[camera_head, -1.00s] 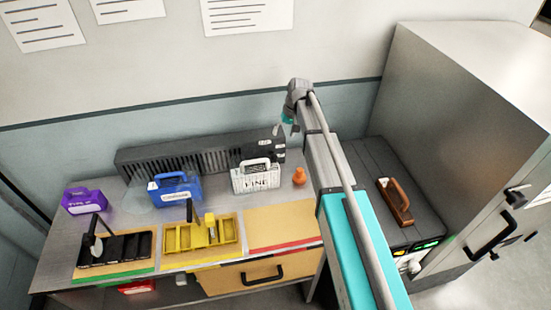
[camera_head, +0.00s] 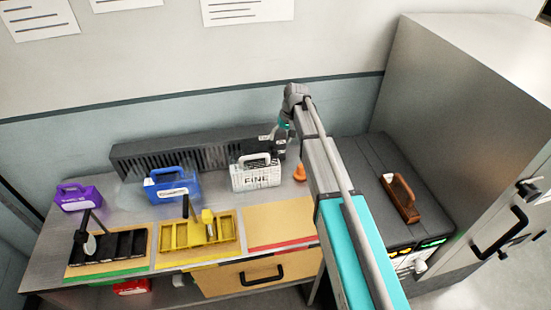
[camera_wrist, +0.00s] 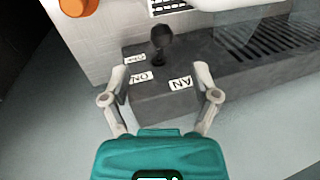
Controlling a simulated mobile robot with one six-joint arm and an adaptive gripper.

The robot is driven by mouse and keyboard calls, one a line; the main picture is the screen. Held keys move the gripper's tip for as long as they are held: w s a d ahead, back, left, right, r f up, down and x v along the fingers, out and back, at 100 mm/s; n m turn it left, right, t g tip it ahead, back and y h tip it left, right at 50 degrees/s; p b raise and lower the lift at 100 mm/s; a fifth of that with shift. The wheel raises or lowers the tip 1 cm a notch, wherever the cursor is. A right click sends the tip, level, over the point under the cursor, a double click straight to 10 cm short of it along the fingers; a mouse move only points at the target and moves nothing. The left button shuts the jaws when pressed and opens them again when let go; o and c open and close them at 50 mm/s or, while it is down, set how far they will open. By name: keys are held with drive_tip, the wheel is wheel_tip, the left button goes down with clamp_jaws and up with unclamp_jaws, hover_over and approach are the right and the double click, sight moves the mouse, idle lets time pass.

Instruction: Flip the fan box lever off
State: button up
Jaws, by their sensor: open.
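The fan box is a long dark grilled unit (camera_head: 190,153) along the back of the table. In the wrist view its plain end (camera_wrist: 185,103) carries a FAN label, an ON label (camera_wrist: 141,77) and an OFF label (camera_wrist: 134,57). The lever (camera_wrist: 162,37), with a round black knob on a short stem, stands beside these labels; its exact tilt is hard to tell. My gripper (camera_wrist: 163,82) is open and empty, its fingers spread either side of the labelled end, with the knob beyond the tips. In the head view my gripper (camera_head: 282,133) is at the box's right end, partly hidden by my arm.
A white FINE carrier (camera_head: 257,180) and an orange cone-shaped thing (camera_head: 300,173) stand close in front of the lever end. A blue carrier (camera_head: 172,186) and a purple one (camera_head: 76,198) are further left. The wall is close behind.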

sight(276, 150)
drive_tip(key=shift+b+x, duration=3.85)
drive_tip(key=shift+x, duration=0.5)
drive_tip(key=shift+d, duration=0.1)
clamp_jaws()
